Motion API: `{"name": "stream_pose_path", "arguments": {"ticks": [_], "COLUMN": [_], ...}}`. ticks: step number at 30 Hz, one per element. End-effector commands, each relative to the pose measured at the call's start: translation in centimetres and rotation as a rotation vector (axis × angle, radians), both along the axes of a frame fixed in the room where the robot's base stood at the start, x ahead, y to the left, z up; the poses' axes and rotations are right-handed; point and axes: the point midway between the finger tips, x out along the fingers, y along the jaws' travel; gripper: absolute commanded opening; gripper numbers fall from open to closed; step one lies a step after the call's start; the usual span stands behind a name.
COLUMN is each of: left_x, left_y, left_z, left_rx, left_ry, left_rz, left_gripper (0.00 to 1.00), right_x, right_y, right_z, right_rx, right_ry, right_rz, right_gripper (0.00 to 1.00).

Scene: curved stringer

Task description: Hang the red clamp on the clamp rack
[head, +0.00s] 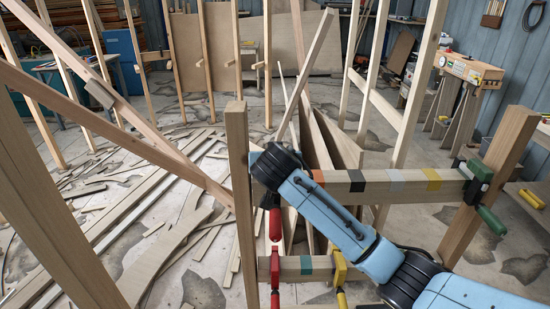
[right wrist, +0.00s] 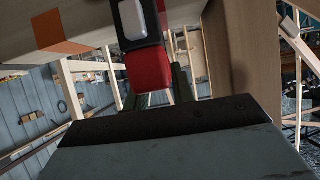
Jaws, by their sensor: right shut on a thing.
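The wooden clamp rack has an upper rail (head: 355,188) with coloured bands between a left post (head: 241,200) and a right post (head: 489,185). My right gripper (right wrist: 155,92) is shut on the red clamp (right wrist: 147,74), close to the left post. In the right wrist view the clamp's dark jaw and pale pad overlap the upper rail beside its orange band (right wrist: 62,33). I cannot tell whether the jaw touches the rail. In the head view red parts (head: 275,225) show below my wrist, which hides the clamp's upper part. My left gripper is out of view.
A green clamp (head: 490,219) sits at the upper rail's right end. A yellow clamp (head: 340,267) is on the lower rail (head: 305,263). Long timbers slant across the left, and loose planks (head: 170,240) litter the floor. A workbench (head: 467,75) stands at back right.

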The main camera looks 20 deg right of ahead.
Motion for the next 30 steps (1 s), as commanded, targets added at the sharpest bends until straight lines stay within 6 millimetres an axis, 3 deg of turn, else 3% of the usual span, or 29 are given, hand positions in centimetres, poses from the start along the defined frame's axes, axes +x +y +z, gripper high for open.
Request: {"name": "stream_pose_path", "arguments": {"ticks": [28, 29, 30], "left_x": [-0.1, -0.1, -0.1], "left_y": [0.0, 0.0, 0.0], "left_z": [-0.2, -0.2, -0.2], "left_rx": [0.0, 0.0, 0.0], "left_ry": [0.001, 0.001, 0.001], "left_rz": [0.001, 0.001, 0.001], "left_gripper": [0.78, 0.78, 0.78], "right_x": [0.1, 0.1, 0.1], "right_y": [0.1, 0.1, 0.1], "right_z": [-0.8, -0.8, -0.8], "right_rx": [0.0, 0.0, 0.0], "right_ry": [-0.005, -0.005, -0.005], "right_rz": [0.001, 0.001, 0.001], "right_gripper": [0.0, 0.29, 0.34]}}
